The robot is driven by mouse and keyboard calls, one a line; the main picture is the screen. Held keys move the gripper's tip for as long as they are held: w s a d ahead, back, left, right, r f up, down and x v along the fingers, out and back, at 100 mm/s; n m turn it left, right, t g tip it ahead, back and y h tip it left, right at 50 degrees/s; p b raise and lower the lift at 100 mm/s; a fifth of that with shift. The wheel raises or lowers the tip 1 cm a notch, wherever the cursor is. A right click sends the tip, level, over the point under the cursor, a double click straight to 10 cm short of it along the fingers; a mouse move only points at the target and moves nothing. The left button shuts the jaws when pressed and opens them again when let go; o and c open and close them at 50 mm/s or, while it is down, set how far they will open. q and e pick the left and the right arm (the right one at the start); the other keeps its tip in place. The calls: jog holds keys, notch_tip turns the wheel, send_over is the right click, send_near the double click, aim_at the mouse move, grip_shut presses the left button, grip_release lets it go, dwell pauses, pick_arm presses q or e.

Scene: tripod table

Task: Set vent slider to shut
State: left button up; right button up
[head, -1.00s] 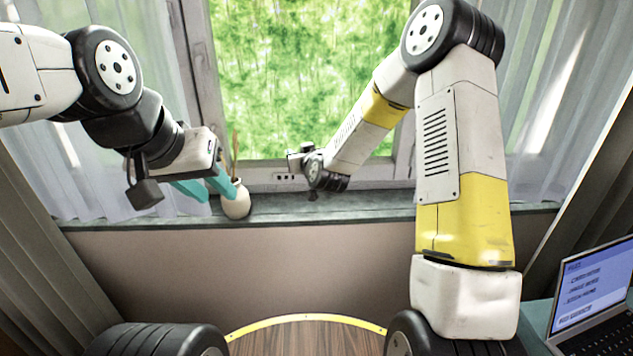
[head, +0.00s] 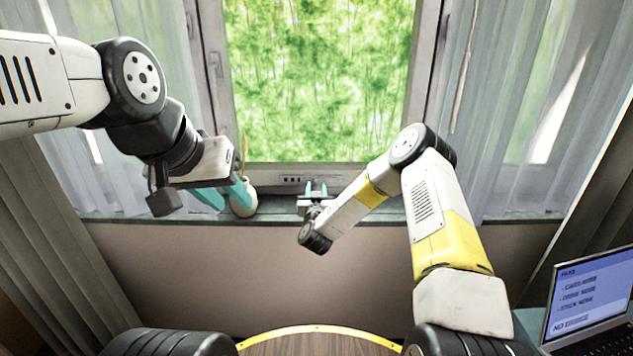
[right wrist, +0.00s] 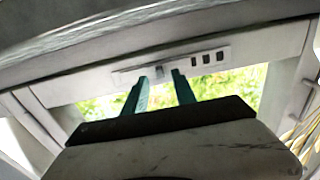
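The vent plate (head: 291,180) is a pale strip on the bottom rail of the window frame, with several dark slots at its left end in the head view. In the right wrist view the vent plate (right wrist: 225,54) appears turned over, slots at right. A small grey slider knob (right wrist: 160,71) shows on it, away from the slots. My right gripper (head: 316,187) is open in front of the vent; its teal fingertips (right wrist: 159,76) appear on either side of the knob. Contact cannot be told. My left gripper (head: 238,204) is open and empty near the vase.
A white vase (head: 244,203) with dry stems stands on the window sill (head: 390,211), close to my left fingers. Curtains hang on both sides. A laptop (head: 585,300) is at the lower right. A round wooden table (head: 318,346) with a yellow rim is at the bottom.

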jog(key=shift+w, duration=1)
grip_shut()
dwell(0.7)
